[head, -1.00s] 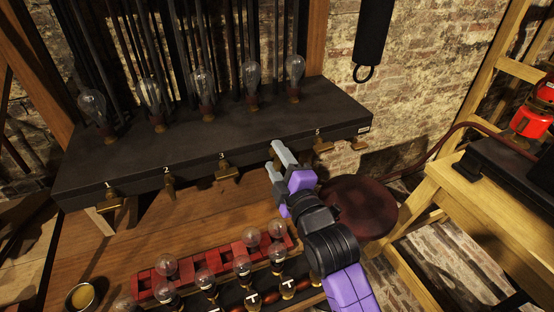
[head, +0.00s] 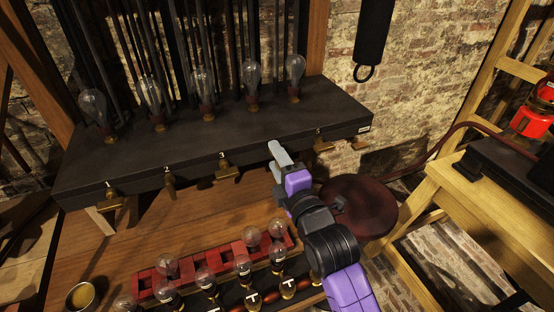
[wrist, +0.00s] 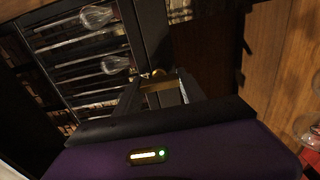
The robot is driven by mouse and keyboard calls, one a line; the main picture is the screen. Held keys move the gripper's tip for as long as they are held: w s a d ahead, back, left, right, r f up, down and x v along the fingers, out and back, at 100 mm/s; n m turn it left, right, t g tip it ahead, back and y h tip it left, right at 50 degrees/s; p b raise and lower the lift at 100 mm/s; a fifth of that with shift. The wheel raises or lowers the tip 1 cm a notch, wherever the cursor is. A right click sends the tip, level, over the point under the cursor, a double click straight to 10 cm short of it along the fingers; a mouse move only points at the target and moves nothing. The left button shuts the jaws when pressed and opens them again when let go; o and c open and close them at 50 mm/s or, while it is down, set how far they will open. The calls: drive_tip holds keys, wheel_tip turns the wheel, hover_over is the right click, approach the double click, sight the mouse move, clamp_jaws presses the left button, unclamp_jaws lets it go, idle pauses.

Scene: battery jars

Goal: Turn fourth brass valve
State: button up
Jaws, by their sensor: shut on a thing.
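A dark bench (head: 215,130) has a row of numbered brass valves along its front edge. My gripper (head: 278,152) is at the fourth place, between the third valve (head: 225,168) and the fifth valve (head: 322,143). In the head view my fingers hide the fourth valve and its number. In the wrist view the fourth brass valve (wrist: 160,85) shows its handle between my two fingertips, and my gripper is shut on it. The first valve (head: 112,200) and second valve (head: 170,184) are further left along the edge.
Glass bulbs (head: 251,78) stand on top of the bench. Below is a red rack (head: 206,257) with more bulbs. A round dark stool (head: 365,205) is right of my arm. A wooden frame with a red lantern (head: 532,120) stands at the far right.

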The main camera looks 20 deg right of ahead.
drive_tip(key=o, duration=1.4)
drive_tip(key=shift+c, duration=0.2)
drive_tip(key=s+b, duration=0.1)
drive_tip(key=s, duration=0.6)
drive_tip(key=shift+s+b, duration=0.35)
drive_tip(key=shift+s, duration=0.05)
